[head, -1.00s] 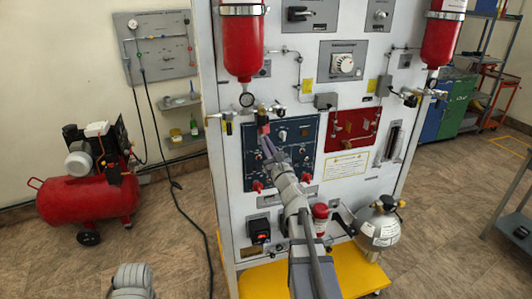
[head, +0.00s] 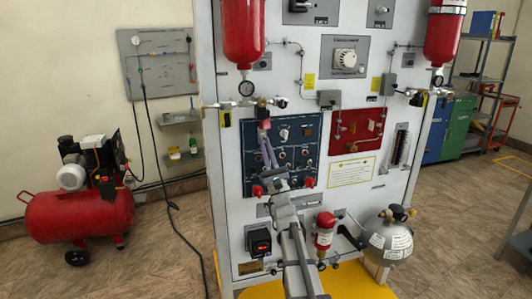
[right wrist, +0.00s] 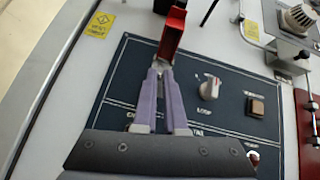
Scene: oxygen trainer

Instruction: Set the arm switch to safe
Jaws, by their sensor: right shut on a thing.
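The arm switch has a red guard (right wrist: 172,38), which stands raised from the dark blue panel (right wrist: 215,115) in the right wrist view. The guard also shows at the panel's top left in the head view (head: 265,125). My right gripper (right wrist: 162,67) has its purple fingers closed at the foot of the guard, shut on the switch. The fingers hide the lever and most of the label, so its setting cannot be read. The gripper also shows in the head view (head: 264,137). My left gripper is not in view.
A grey knob (right wrist: 209,88) and a square brown button (right wrist: 256,106) sit right of the fingers. A red cylinder (head: 243,35) hangs above. A pipe with a gauge (head: 246,88) runs just over the panel. A red panel (head: 356,131) is to the right.

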